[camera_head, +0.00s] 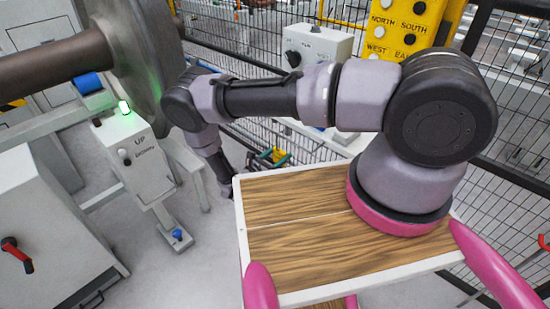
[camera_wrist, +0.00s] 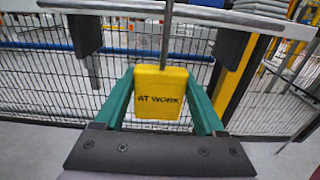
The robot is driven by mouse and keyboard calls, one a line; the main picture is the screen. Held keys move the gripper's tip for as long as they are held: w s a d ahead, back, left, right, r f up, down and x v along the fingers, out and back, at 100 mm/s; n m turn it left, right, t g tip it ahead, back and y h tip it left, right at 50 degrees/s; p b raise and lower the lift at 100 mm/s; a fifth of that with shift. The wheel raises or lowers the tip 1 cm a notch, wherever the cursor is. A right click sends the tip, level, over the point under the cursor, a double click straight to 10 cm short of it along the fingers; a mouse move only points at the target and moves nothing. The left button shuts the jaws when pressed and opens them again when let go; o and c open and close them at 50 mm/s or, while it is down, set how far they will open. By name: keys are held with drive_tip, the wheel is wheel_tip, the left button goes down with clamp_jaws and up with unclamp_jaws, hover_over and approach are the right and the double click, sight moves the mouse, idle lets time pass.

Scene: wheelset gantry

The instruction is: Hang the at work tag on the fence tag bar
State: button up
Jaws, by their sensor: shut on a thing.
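The yellow tag (camera_wrist: 160,88) reads "AT WORK" and sits upright between the green fingers of my gripper (camera_wrist: 160,76) in the wrist view. My gripper is shut on it. A thin grey rod (camera_wrist: 167,35) rises from behind the tag's top edge and crosses in front of a pale horizontal bar (camera_wrist: 130,7). This looks like the fence tag bar; I cannot tell whether the rod touches it. In the head view my gripper (camera_head: 276,156) is small and low near the fence, partly hidden by the wooden-topped platform.
Black mesh fence (camera_wrist: 50,80) stands behind the tag. Dark blocks (camera_wrist: 85,35) (camera_wrist: 230,48) flank it at the bar. In the head view, a grey control box (camera_head: 318,52) and a yellow direction panel (camera_head: 405,25) are by the fence. An UP control post (camera_head: 135,155) stands left, with clear floor beside it.

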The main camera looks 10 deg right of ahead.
drive_tip(key=shift+x, duration=0.95)
drive_tip(key=shift+f, duration=0.9)
drive_tip(key=o, duration=1.3)
drive_tip(key=shift+o, duration=0.2)
drive_tip(key=shift+a, duration=0.1)
